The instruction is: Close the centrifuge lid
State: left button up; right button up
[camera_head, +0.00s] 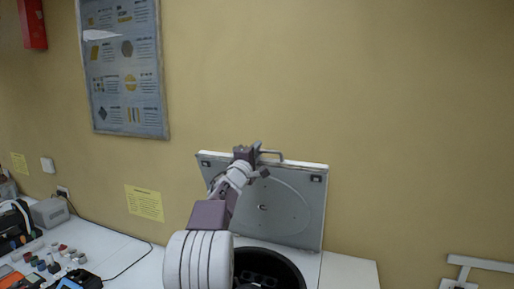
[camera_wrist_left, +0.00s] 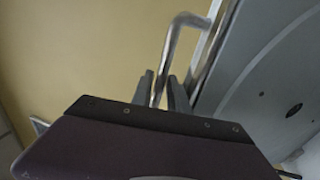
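The centrifuge lid (camera_head: 300,208) is a grey, nearly upright panel with a round ring on its inner face. It stands open behind the dark round centrifuge bowl (camera_head: 292,270). A metal bar handle (camera_head: 273,153) sits at its top edge. My left gripper (camera_head: 258,153) is at this handle, its arm crossing in front of the lid's left part. In the left wrist view the handle (camera_wrist_left: 182,25) runs down between the two close-set fingers (camera_wrist_left: 160,90), with the lid (camera_wrist_left: 270,70) at the right. My right gripper is not in view.
The white centrifuge top (camera_head: 347,272) extends right of the bowl. A white bench (camera_head: 115,245) at the left holds small bottles (camera_head: 55,262), a grey box (camera_head: 50,212) and a cable. A yellow wall stands behind the lid. White rails (camera_head: 480,264) show at the lower right.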

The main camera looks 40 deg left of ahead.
pick_arm(q)
jog(key=shift+d, duration=0.2)
jog(key=shift+c, duration=0.6)
grip_shut()
dwell(0.5)
